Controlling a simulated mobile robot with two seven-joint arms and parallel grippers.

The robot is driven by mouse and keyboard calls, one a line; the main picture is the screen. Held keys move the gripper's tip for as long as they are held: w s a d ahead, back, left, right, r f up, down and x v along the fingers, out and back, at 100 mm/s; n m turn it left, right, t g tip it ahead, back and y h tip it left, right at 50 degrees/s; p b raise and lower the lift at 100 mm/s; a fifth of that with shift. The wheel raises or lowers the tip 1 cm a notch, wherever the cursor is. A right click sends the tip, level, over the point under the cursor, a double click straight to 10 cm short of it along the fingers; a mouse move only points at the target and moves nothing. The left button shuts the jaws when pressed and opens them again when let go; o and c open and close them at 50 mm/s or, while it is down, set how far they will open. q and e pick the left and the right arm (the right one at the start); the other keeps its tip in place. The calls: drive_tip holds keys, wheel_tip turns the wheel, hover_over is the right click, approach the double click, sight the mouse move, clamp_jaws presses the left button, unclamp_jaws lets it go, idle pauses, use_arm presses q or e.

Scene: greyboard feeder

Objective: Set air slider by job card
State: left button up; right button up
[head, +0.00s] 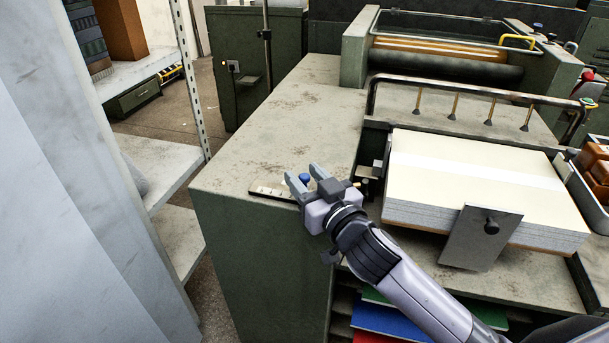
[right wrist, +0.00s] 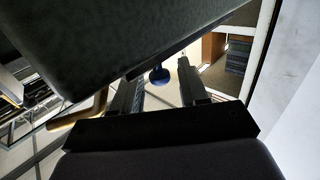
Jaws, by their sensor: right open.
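The air slider shows as a pale scale strip (head: 268,192) with dark marks on the near left part of the green machine's top. Its blue knob (head: 305,178) stands at the strip's right end as seen here. My right gripper (head: 302,174) is open at the knob, with one finger on each side of it in the picture. In the right wrist view the blue knob (right wrist: 160,76) shows between the two spread finger tips, with no contact visible. The gripper hides part of the strip. I cannot make out a job card. My left gripper is not in view.
A thick stack of pale board (head: 475,170) lies right of my arm, with a metal plate (head: 480,237) at its front. Grey shelving (head: 165,165) stands close on the left. The machine top (head: 290,115) behind the gripper is clear.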

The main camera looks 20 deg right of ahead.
sight(285, 187)
drive_tip(key=shift+w+a, duration=0.1)
drive_tip(key=shift+w, duration=0.3)
clamp_jaws()
drive_tip(key=shift+w+a, duration=0.55)
drive_tip(key=shift+a, duration=0.3)
drive_tip(key=shift+w+a, duration=0.55)
drive_tip(key=shift+a, duration=0.25)
unclamp_jaws()
